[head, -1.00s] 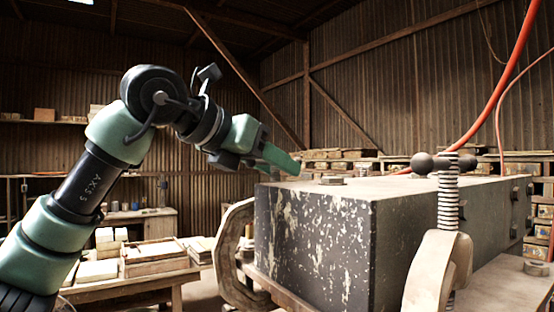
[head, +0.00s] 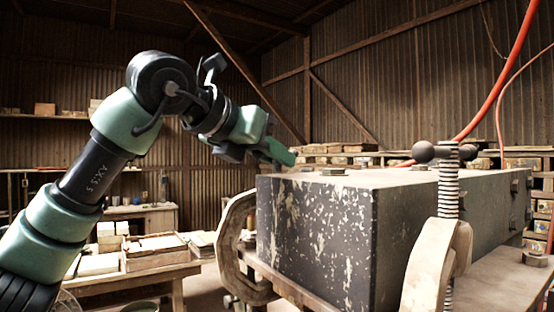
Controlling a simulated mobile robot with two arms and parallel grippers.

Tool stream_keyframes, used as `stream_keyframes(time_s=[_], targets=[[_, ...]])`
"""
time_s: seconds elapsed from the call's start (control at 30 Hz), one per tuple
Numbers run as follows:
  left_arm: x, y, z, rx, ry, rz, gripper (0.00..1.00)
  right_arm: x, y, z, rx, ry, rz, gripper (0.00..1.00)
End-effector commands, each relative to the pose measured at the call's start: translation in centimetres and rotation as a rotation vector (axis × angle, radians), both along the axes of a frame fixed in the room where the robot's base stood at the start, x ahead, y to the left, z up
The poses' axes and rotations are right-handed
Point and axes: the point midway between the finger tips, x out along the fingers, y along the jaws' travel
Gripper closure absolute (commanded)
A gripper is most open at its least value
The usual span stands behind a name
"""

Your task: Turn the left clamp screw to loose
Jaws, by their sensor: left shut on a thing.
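My left gripper (head: 279,152) reaches in from the left at the far left top edge of the dark, paint-flecked block. Its green fingers are shut, seemingly on the handle of the left clamp screw; the handle and screw are hidden from this view. A pale, worn C-shaped clamp frame (head: 228,246) curves around the block's left side, below the gripper. The other clamp's screw (head: 448,192), upright and threaded with a dark ball handle, stands at the block's front right. My right gripper does not show.
The block (head: 315,240) fills the middle right. A low wooden table (head: 165,273) with trays stands at the left. Stacked crates (head: 528,195) stand behind at the right. An orange hose (head: 503,75) hangs at the upper right. The air above the block is mostly clear.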

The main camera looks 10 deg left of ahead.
Motion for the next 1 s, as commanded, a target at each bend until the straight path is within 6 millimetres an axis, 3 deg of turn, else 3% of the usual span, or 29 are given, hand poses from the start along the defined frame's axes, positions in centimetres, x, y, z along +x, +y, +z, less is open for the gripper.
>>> stream_keyframes(time_s=[0.53, 1.0], targets=[[-0.1, -0.1, -0.3, 0.005, -0.001, 0.465, 1.00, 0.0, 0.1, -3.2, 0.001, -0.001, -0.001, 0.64], [0.0, -0.1, -0.2, 0.007, 0.005, 0.914, 1.00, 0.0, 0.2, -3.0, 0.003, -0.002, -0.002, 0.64]])
